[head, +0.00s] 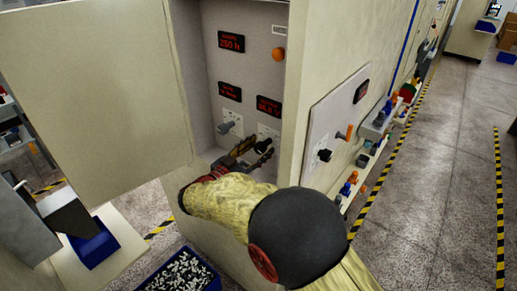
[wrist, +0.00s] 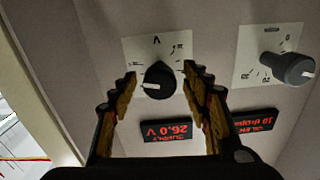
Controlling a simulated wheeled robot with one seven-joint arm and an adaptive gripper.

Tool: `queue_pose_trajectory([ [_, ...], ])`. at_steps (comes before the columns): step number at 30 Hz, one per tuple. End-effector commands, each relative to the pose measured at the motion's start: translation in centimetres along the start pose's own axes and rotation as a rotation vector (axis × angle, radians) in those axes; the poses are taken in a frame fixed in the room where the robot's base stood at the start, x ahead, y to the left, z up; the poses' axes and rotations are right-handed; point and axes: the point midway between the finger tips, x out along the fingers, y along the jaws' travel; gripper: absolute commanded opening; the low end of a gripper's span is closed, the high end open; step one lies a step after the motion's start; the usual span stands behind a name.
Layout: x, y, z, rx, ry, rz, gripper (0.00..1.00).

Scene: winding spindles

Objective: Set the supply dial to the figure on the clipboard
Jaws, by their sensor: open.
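The supply dial (wrist: 160,82) is a black knob on a white scale plate (wrist: 133,50). In the wrist view its white mark points left. The supply display (wrist: 167,130) beside it reads 26.0 V in red, upside down; it also shows in the head view (head: 268,106). My gripper (head: 258,152) reaches into the open cabinet at the dial. In the wrist view my open fingers (wrist: 160,72) stand on either side of the knob, with gaps showing. I do not see a clipboard in either view.
A grey dial (wrist: 283,68) with its own display (wrist: 250,122) sits beside the supply dial. The cabinet door (head: 95,95) hangs open at left. An orange button (head: 278,54) is higher on the panel. A blue bin (head: 180,275) of small parts stands below.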

Motion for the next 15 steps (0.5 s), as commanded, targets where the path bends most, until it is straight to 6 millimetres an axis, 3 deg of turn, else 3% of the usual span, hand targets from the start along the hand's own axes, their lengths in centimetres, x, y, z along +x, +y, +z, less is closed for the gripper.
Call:
queue_pose_trajectory([
  [2,-0.01,0.00,0.01,0.000,0.000,0.000,0.48],
  [15,-0.03,0.01,0.02,-0.001,0.000,0.000,0.23],
])
